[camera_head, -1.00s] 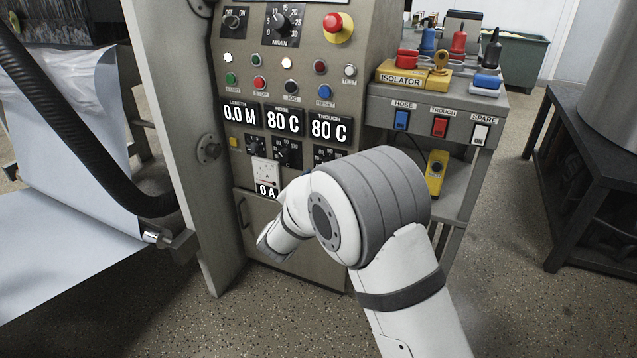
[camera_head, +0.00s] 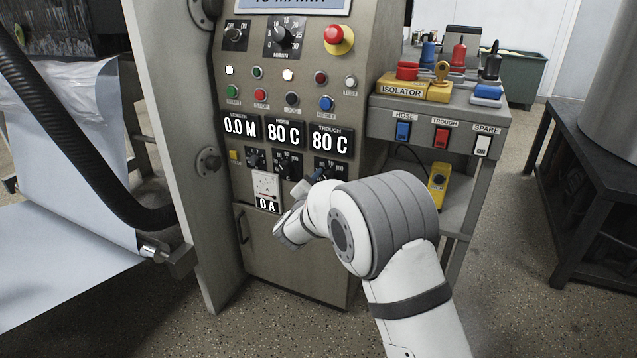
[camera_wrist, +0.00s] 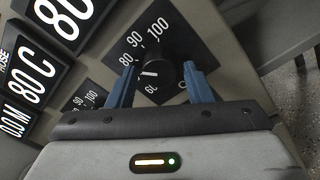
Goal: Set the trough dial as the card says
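The trough dial (camera_head: 326,166) is on the lower right of the panel, under the TROUGH display (camera_head: 329,139), which reads 80 C. In the wrist view, the black dial knob (camera_wrist: 164,80) sits between the blue fingers of my gripper (camera_wrist: 159,68). The fingers are apart, with a gap visible on each side of the knob. Marks 60, 80, 90 and 100 show on its scale; the left finger covers part of it. A white pointer line faces left, between 60 and 80. My gripper (camera_head: 311,181) partly hides the dial in the head view. No card is readable.
The hose dial (camera_head: 288,165) and a smaller dial (camera_head: 256,160) are just left. The 0 A meter (camera_head: 267,190) is below them. A side shelf holds the isolator (camera_head: 412,86) and rocker switches. A red stop button (camera_head: 338,38) is higher up. Floor is clear in front.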

